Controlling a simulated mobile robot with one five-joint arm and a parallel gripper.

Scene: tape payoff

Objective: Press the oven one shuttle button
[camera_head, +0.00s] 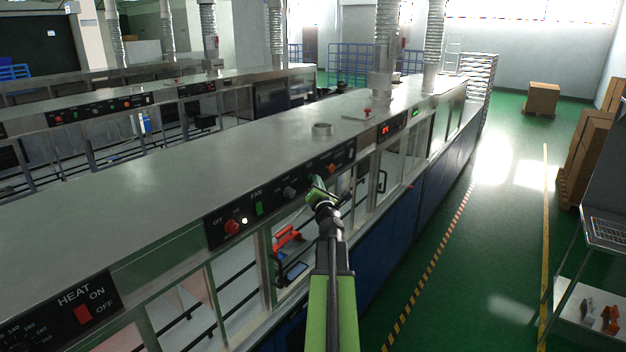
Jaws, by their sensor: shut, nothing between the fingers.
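A long metal oven line (170,190) runs from lower left to upper middle. A black control panel (274,214) marked FAN is on its front edge. It carries a red button (232,227), a small lit white button (245,220), a green switch (258,209), a grey knob (290,192) and an orange button (333,168). I cannot read which one is the shuttle button. My gripper (316,184) is shut and empty, in front of the panel's right part, between the grey knob and the orange button in the picture. It hides part of the panel; contact cannot be told.
A HEAT panel (70,308) with a red switch is at lower left. A red digital display (390,128) sits farther along the oven. Boxes (584,150) and a metal cart (580,290) stand at right. The green floor (460,270) between is clear.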

